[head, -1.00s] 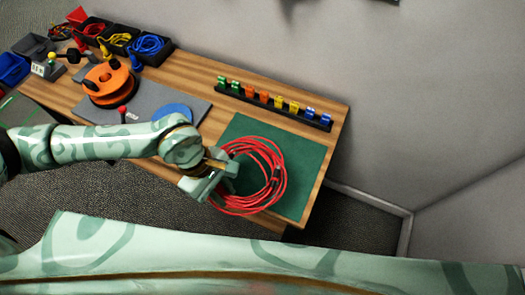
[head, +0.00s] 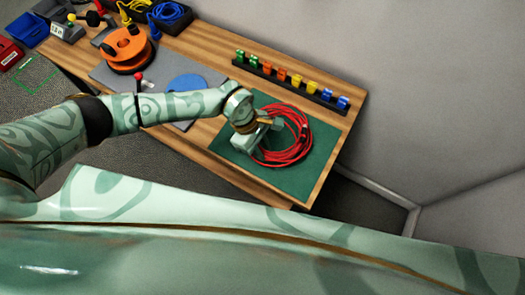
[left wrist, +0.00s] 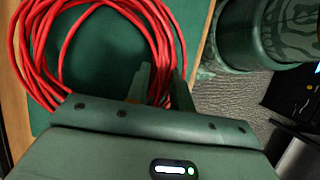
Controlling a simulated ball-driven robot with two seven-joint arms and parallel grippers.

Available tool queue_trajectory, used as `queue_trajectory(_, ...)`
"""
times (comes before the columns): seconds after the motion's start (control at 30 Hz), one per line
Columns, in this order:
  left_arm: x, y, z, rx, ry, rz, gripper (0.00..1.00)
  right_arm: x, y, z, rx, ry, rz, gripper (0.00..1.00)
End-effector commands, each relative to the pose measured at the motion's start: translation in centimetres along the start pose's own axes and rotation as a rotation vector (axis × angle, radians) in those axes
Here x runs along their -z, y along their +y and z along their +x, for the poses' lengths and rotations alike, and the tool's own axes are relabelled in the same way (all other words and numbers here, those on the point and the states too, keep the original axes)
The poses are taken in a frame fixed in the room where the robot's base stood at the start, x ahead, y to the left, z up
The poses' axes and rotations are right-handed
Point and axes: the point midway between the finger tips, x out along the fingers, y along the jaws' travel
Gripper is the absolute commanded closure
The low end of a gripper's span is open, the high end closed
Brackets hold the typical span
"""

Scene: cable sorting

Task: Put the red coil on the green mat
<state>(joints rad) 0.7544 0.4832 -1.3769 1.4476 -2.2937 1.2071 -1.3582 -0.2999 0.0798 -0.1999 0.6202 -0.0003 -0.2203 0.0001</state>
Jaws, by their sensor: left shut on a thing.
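The red coil (head: 286,161) is a loose ring of several loops over the green mat (head: 292,182) at the right end of the wooden table. My left gripper (head: 268,133) is shut on the near-left side of the coil. In the left wrist view the fingers (left wrist: 158,84) pinch strands of the red coil (left wrist: 30,50), with the green mat (left wrist: 105,45) behind it. I cannot tell whether the coil touches the mat or hangs just above it. My right gripper is not in view.
A black rail (head: 283,82) of coloured clips stands along the mat's back edge. A grey board with a blue disc (head: 187,83) and an orange reel (head: 125,50) lies to the left. Bins with yellow and blue cables (head: 168,14) are at the back left.

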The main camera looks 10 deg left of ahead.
Motion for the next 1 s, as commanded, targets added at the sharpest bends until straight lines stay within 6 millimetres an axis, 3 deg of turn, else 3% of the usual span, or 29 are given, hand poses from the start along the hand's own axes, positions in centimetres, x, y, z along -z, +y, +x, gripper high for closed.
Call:
queue_trajectory(0.2,1.2,0.2,2.9,-0.001,-0.002,-0.002,1.0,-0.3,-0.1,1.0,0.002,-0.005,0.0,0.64)
queue_trajectory(0.53,1.3,0.2,3.1,-0.002,-0.002,0.0,1.0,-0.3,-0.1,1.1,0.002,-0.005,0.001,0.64)
queue_trajectory(0.57,1.4,0.2,3.1,-0.001,-0.001,-0.001,0.72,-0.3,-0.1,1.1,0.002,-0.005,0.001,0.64)
queue_trajectory(0.6,1.3,0.2,3.1,-0.001,-0.001,-0.001,0.6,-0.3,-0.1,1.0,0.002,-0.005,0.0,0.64)
queue_trajectory(0.63,1.3,0.2,3.1,-0.001,-0.001,-0.001,0.55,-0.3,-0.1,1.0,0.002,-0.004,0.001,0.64)
queue_trajectory(1.0,1.3,0.3,2.2,-0.003,0.0,0.0,0.55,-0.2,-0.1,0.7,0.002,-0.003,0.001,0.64)
